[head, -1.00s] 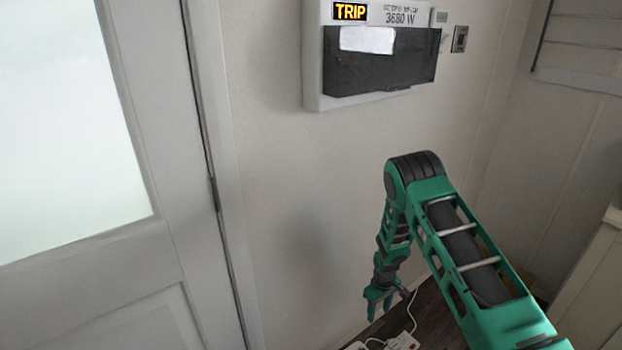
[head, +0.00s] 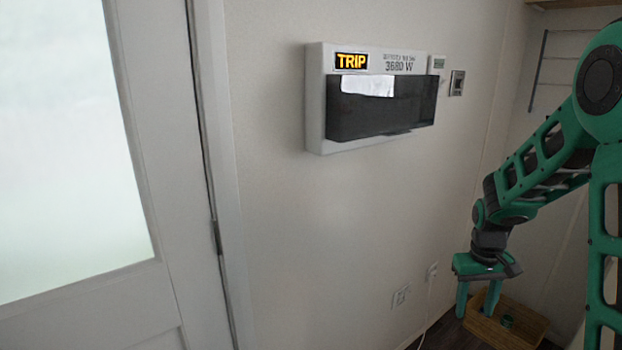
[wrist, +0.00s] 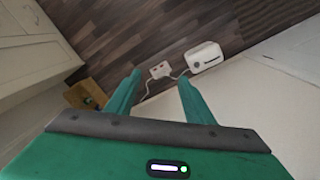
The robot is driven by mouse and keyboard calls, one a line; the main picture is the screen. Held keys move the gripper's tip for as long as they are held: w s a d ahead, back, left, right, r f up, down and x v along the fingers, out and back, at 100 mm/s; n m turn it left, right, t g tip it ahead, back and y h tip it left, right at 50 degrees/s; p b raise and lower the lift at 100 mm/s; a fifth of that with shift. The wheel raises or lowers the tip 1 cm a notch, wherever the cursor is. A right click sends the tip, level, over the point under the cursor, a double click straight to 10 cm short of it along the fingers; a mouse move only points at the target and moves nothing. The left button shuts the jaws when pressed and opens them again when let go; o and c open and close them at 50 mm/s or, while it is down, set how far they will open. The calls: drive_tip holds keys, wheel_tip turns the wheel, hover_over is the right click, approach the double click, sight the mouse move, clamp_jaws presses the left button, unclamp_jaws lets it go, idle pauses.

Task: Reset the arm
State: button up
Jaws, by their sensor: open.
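My gripper (head: 476,299) is at the lower right of the head view, pointing down with its two green fingers apart and nothing between them. It hangs in front of a wooden box on the floor. In the wrist view my gripper (wrist: 162,90) is also open, with the floor showing between and beyond its fingers. The rest of my green arm runs up to the right edge of the head view.
A wall panel (head: 322,110) reads TRIP and 3680 W. A door (head: 165,200) stands at left. A wooden box (head: 530,325) holds a small green thing. The wrist view shows a white toaster-like appliance (wrist: 205,57) and a power strip (wrist: 160,69) on the dark floor.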

drive_tip(key=s+r+m, duration=0.2)
drive_tip(key=s+r, duration=0.4)
drive_tip(key=s, duration=0.8)
drive_tip(key=s+r+m+y, duration=0.1)
drive_tip(key=s+r+m, duration=0.2)
drive_tip(key=s, duration=1.1)
wheel_tip(320, 180, up, 3)
drive_tip(key=shift+s+d+f+m, duration=0.1)
drive_tip(key=shift+s+d+m, duration=0.1)
drive_tip(key=shift+s+m, duration=0.15)
drive_tip(key=shift+w, duration=0.1)
drive_tip(key=shift+w+f, duration=0.25)
drive_tip(key=shift+w, duration=0.25)
